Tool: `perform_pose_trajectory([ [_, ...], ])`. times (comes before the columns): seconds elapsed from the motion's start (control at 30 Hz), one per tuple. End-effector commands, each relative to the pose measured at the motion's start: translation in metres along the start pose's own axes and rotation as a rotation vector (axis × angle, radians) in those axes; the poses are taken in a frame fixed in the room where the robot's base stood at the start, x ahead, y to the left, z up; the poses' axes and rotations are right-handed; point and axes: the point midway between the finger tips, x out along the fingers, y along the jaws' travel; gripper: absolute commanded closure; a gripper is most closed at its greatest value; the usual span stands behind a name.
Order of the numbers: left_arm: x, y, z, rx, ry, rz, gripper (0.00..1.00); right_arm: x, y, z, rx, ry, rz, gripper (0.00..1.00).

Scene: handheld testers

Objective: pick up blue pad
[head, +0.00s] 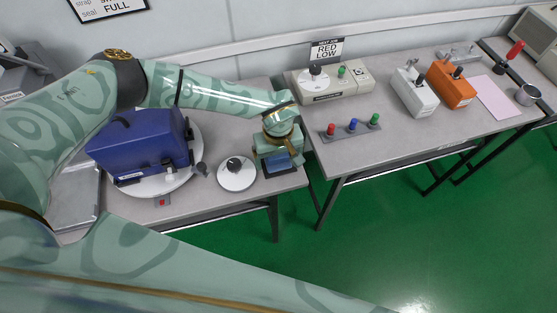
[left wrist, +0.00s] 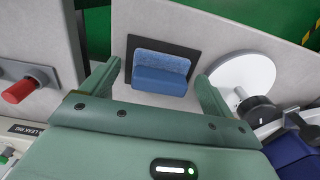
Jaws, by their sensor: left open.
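The blue pad (left wrist: 160,72) rests on a dark mat or tray (left wrist: 131,48) in the left wrist view. In the head view the blue pad (head: 280,163) shows partly below my left gripper (head: 281,157), near the front right corner of the left table. My left gripper is open, with its fingers apart on either side of the pad in the left wrist view. I cannot tell from these views how far above the pad the fingertips are. The pad is not held. My right gripper is not in view.
A round white plate with a black knob (head: 237,173) stands close left of the pad. A blue case (head: 140,145) stands farther left. A strip with red, blue and green knobs (head: 352,130) lies on the right table, across a gap.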

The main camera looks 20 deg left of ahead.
Motion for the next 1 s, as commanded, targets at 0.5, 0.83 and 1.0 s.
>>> perform_pose_trajectory([
  [0.5,-0.002,0.000,0.000,-0.001,0.001,0.001,0.61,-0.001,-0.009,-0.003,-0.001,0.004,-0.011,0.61],
  [0.83,-0.029,0.001,-0.002,-0.001,0.004,0.003,0.61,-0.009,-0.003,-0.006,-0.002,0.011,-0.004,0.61],
  [1.0,-0.070,-0.010,0.022,0.005,0.004,0.004,0.61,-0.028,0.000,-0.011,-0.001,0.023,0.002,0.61],
])
